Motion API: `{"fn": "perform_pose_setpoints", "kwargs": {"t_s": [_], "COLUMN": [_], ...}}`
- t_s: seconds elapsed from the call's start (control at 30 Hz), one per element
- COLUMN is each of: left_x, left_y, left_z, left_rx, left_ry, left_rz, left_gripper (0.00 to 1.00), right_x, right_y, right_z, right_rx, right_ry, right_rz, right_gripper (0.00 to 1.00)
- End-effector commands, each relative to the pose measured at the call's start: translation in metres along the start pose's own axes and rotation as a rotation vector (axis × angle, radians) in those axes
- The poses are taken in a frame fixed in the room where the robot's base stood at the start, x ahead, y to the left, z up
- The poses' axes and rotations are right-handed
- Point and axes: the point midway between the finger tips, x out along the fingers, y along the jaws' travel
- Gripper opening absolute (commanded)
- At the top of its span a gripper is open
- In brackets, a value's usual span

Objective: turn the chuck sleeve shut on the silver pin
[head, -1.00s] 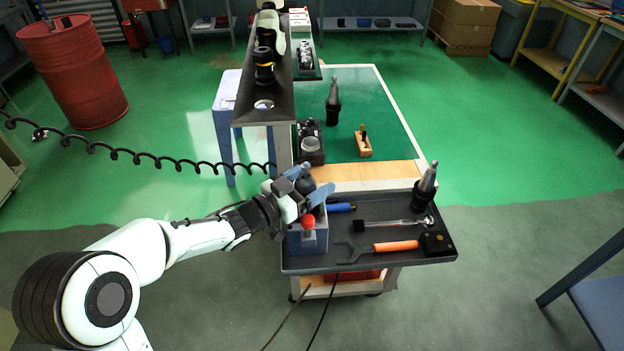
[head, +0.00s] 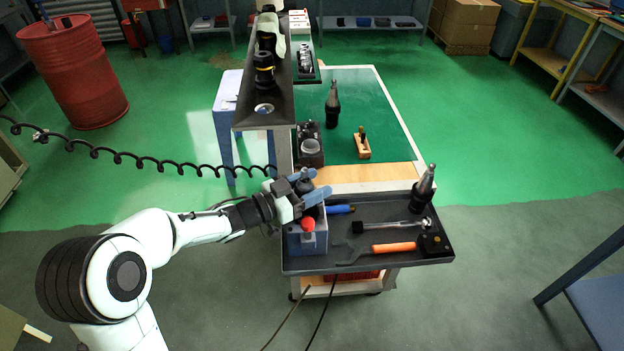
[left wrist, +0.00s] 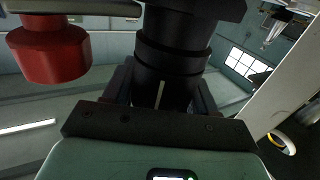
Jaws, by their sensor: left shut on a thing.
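The dark chuck sleeve (left wrist: 172,62) stands between the fingers of my left gripper (head: 311,186), above a blue-grey block (head: 308,240) at the left end of the cart's front tray. In the left wrist view, the sleeve is a ringed black cylinder with a short pale mark low on it. My left gripper is shut on the sleeve, its blue fingers pointing right. The fingers hide most of the sleeve in the head view. I cannot make out the silver pin. My right gripper is out of view.
A red knob (head: 308,224) is on the block, close to my gripper; it also shows in the left wrist view (left wrist: 48,50). The dark tray (head: 400,212) holds an orange-handled tool (head: 392,249), a ratchet (head: 390,226) and a toolholder (head: 424,188). A shelf (head: 264,112) rises behind.

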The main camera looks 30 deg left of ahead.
Motion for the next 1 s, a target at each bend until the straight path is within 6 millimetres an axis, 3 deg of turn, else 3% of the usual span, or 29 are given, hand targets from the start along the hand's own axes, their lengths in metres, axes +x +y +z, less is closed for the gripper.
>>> {"fn": "perform_pose_setpoints", "kwargs": {"t_s": [0.1,0.5,1.0], "left_x": [0.001,0.000,-0.004], "left_y": [0.000,0.006,0.010], "left_z": [-0.003,-0.003,0.000], "left_rx": [-0.001,-0.001,-0.001], "left_ry": [-0.002,0.000,-0.002], "left_rz": [0.093,0.426,0.638], "left_gripper": [0.26,0.26,0.26], "right_x": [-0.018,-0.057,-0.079], "right_y": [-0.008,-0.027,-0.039], "right_z": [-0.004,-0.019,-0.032], "right_rx": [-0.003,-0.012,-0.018], "right_ry": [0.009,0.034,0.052], "right_rz": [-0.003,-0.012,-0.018], "right_gripper": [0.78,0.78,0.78]}}
